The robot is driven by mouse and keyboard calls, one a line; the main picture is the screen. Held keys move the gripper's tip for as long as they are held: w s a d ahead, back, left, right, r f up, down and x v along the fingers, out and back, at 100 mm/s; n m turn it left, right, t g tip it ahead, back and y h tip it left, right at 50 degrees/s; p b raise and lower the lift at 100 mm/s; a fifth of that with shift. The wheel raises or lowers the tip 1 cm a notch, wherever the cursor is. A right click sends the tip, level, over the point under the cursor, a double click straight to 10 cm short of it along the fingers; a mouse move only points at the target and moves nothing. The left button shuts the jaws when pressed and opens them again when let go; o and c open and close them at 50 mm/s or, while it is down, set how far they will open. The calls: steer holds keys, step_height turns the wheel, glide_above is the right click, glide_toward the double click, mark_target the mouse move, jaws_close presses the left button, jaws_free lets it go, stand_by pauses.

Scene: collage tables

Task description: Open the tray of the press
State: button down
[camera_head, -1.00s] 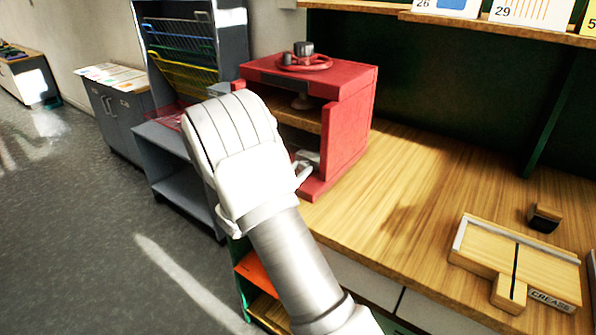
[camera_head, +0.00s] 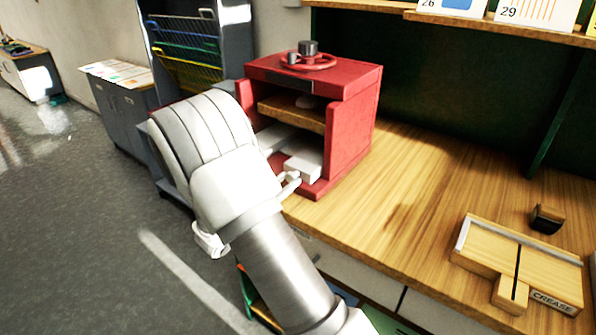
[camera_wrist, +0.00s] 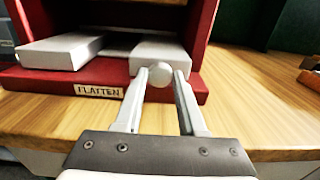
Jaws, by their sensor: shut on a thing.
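The red press (camera_head: 350,130) stands on the wooden table, with a red handwheel on top and an open front. In the wrist view, its red base (camera_wrist: 40,80) bears a "FLATTEN" label. Two pale grey slabs show low in its opening: a left one (camera_wrist: 60,50) and a right one (camera_wrist: 160,48), with a dark gap between them. A round pale knob (camera_wrist: 160,75) sits at the front of the right slab. My gripper (camera_wrist: 161,82) is shut on this knob, one finger on each side. In the head view my wrist hides part of the press's left front.
A wooden creasing board (camera_head: 520,262) and a small dark-and-wood block (camera_head: 546,218) lie on the table to the right. A grey rack (camera_head: 195,50) with coloured wire shelves stands left of the press.

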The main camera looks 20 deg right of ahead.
steer(key=p+v, duration=0.1)
steer(key=v, duration=1.6)
steer(key=shift+p, duration=0.35)
steer(key=shift+a, duration=0.15)
steer(key=c, duration=0.5)
jaws_free()
steer(key=shift+s, duration=0.1)
steer(key=v, duration=1.7)
steer(key=shift+a+p, duration=0.15)
steer(key=shift+p, duration=0.15)
